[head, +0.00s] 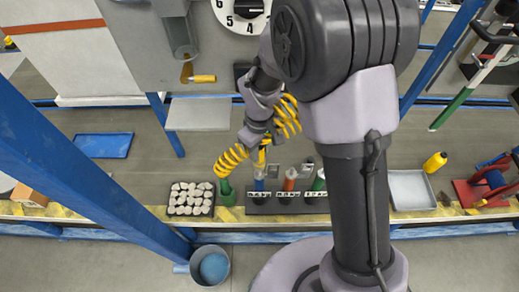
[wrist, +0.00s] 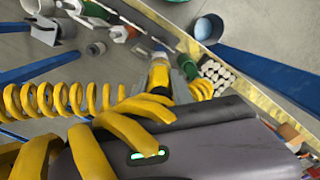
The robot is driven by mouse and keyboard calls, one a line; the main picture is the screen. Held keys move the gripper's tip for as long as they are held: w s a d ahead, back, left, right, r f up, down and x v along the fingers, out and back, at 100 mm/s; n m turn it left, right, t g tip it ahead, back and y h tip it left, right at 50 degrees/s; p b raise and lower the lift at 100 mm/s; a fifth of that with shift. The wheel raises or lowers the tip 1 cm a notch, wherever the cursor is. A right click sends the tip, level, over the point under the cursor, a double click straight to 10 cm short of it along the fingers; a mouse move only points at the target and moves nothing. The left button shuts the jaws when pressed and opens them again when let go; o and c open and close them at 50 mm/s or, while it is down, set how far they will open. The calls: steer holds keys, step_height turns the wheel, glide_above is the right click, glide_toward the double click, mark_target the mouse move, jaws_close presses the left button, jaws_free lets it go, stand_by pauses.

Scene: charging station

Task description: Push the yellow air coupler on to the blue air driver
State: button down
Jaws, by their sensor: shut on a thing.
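The yellow air coupler (head: 261,159) is held in my gripper (head: 261,143), pointing down. A coiled yellow hose (head: 232,158) is beside it. The blue air driver (head: 259,185) stands upright in the dark labelled rack (head: 286,208), directly below the coupler.
In the rack to the right stand a red driver (head: 290,181) and a green driver (head: 318,181). A green item (head: 226,192) and a tray of pale pieces (head: 191,185) are to the left. A blue post (head: 85,150) crosses the left side.

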steer(key=shift+f+b, duration=2.05)
steer(key=shift+f, duration=0.6)
steer(key=c, duration=1)
jaws_free()
steer(key=shift+c, duration=0.2)
step_height(320, 180, up, 18)
steer(key=p, duration=0.6)
steer(key=shift+f, duration=0.25)
steer(key=s+d+r+m+t+y+b, duration=0.1)
steer(key=s+d+r+m+t+b, duration=0.1)
steer(key=s+m, duration=0.4)
steer(key=s+d+r+m+t+y+b, duration=0.1)
steer(key=s+d+r+m+t+b, duration=0.2)
steer(key=s+d+r+m, duration=0.3)
steer(key=s+r+m, duration=0.1)
steer(key=s, duration=0.4)
steer(key=shift+d+t+b, duration=0.2)
steer(key=shift+t+b, duration=0.1)
steer(key=shift+t, duration=0.1)
